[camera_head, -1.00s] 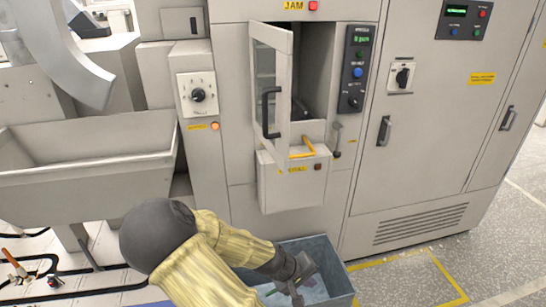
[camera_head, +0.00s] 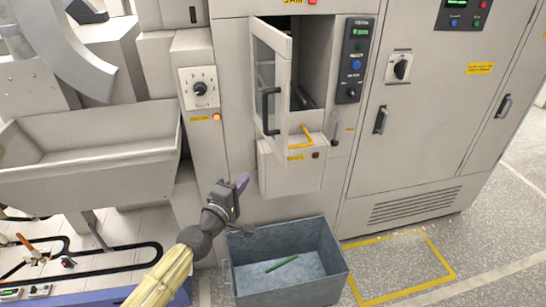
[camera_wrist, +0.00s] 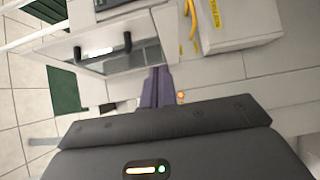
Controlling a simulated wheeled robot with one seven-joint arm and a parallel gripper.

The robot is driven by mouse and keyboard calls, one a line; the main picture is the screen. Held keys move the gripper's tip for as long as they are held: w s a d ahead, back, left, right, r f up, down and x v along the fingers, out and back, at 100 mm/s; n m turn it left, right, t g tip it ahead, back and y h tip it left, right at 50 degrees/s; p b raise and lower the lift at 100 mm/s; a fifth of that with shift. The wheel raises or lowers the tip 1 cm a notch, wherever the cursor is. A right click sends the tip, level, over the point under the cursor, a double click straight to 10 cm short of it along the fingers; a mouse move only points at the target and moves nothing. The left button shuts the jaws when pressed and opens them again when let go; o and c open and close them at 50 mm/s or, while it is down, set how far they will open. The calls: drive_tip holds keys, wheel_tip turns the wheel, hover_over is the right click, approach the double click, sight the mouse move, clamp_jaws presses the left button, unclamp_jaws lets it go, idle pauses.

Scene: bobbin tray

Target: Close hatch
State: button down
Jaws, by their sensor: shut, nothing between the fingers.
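The hatch (camera_head: 284,85) is a pale framed door with a window and a black bar handle (camera_head: 266,112). It stands open in front of a dark opening (camera_head: 312,65) in the machine. My gripper (camera_head: 241,183) is shut and empty, its purple fingers below and left of the hatch, apart from it. In the wrist view the shut fingers (camera_wrist: 157,88) point towards the machine. The hatch (camera_wrist: 110,66) and its handle (camera_wrist: 127,41) show beyond them, up and to the left.
A box with a yellow bar (camera_head: 302,142) juts out below the opening. A small lever (camera_head: 335,125) sits right of it. A blue-grey bin (camera_head: 325,245) holding a green rod (camera_head: 282,264) stands on the floor. A sloped hopper (camera_head: 85,160) is at the left. A control panel (camera_head: 354,60) is right of the opening.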

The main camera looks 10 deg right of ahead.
drive_tip(key=shift+d, duration=0.1)
drive_tip(key=p, duration=0.4)
approach(279, 151)
drive_tip(key=w, duration=0.4)
drive_tip(key=d, duration=0.1)
drive_tip(key=d+p, duration=0.1)
drive_tip(key=d, duration=0.1)
drive_tip(key=shift+w+r, duration=0.2)
drive_tip(key=shift+d+f, duration=0.1)
drive_tip(key=shift+d, duration=0.2)
drive_tip(key=shift+w, duration=0.1)
